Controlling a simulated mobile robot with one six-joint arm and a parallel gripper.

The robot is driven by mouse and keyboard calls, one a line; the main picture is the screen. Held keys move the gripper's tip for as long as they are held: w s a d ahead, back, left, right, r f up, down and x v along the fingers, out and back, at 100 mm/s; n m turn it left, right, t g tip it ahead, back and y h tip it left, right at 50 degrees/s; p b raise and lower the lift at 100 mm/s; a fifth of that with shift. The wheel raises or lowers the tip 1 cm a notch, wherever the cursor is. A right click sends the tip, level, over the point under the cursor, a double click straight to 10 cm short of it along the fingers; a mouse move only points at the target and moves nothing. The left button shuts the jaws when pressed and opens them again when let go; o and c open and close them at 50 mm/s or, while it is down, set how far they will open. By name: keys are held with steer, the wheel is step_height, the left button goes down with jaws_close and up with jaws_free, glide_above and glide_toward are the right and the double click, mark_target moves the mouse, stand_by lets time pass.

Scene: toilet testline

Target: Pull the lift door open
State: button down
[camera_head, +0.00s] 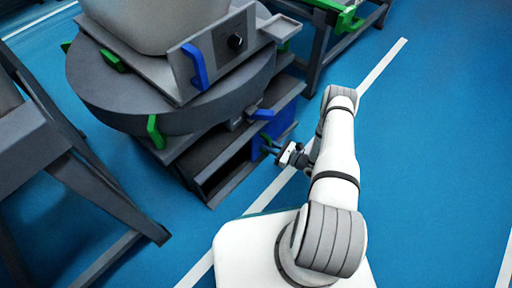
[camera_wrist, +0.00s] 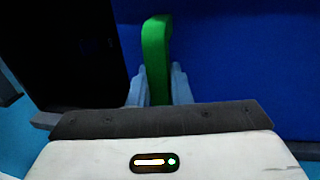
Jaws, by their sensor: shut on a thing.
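The lift door is a blue panel (camera_head: 285,121) at the right end of the dark cabinet under the round platform. It fills the right of the wrist view (camera_wrist: 240,60). Its green handle (camera_wrist: 155,45) stands upright near the door's left edge. My gripper (camera_wrist: 158,86) is shut on this handle, one finger on each side. In the head view my gripper (camera_head: 272,149) reaches the door from the right, and the handle is mostly hidden there. A dark opening (camera_wrist: 65,50) shows left of the door, so the door seems at least partly open.
The round grey platform (camera_head: 165,105) above the cabinet carries a white bowl (camera_head: 155,22) and a control panel with a blue handle (camera_head: 195,66). A grey frame (camera_head: 50,160) stands at left. Blue floor (camera_head: 430,150) is clear at right.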

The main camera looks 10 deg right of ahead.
steer(key=shift+w+d, duration=0.4)
steer(key=c, duration=1.4)
jaws_free()
